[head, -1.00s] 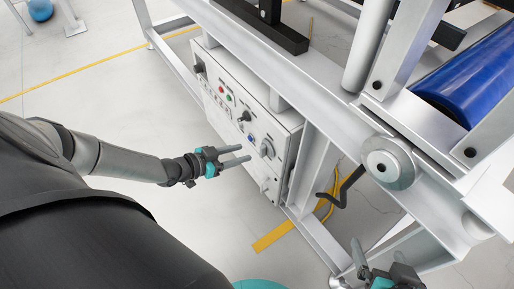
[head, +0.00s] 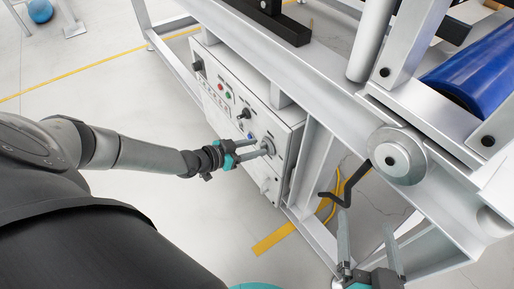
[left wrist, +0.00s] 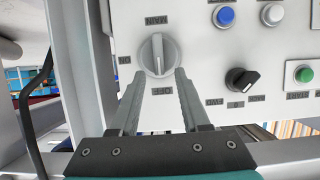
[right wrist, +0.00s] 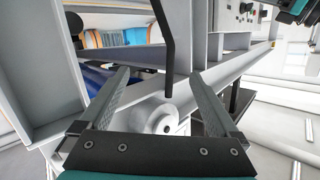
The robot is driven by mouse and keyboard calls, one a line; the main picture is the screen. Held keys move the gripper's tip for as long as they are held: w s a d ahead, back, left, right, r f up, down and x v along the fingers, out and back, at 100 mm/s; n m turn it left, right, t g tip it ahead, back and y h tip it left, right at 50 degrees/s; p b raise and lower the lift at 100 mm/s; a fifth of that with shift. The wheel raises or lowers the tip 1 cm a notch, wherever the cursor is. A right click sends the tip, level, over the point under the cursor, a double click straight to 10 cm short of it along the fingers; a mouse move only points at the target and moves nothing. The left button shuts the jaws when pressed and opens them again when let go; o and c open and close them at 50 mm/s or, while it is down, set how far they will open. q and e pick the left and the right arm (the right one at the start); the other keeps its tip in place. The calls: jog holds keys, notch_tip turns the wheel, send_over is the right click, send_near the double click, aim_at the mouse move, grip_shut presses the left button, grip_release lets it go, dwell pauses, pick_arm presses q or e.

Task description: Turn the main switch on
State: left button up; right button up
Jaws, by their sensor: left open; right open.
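The main switch is a grey rotary knob (left wrist: 157,55) on a round plate on the white control panel, with small labels around it. Its grip ridge stands nearly upright in the left wrist view. In the head view the knob (head: 268,146) is at the panel's near end. My left gripper (head: 262,149) is open at the panel, its fingertips close to the knob. In the left wrist view the fingers (left wrist: 162,80) lie on either side of the knob's lower part; contact cannot be told. My right gripper (head: 366,232) is open and empty near the frame's lower right.
The control panel (head: 222,117) also carries a black selector (left wrist: 241,80), a blue button (left wrist: 224,16), a white button (left wrist: 271,14) and a green button (left wrist: 303,73). A metal frame (head: 330,95) runs above it. A bent black bar (right wrist: 165,45) rises before my right gripper.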

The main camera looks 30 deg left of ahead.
pick_arm(q)
jog(key=shift+w+d+f+b, duration=0.25)
jog(key=shift+w+f+b, duration=0.05)
jog(key=shift+w, duration=0.25)
pick_arm(e)
jog(key=shift+s+a+r+t+y, duration=0.3)
jog(key=shift+s+r+t, duration=0.15)
jog(key=shift+t, duration=0.25)
pick_arm(q)
grip_shut()
pick_arm(e)
jog(key=shift+w, duration=0.1)
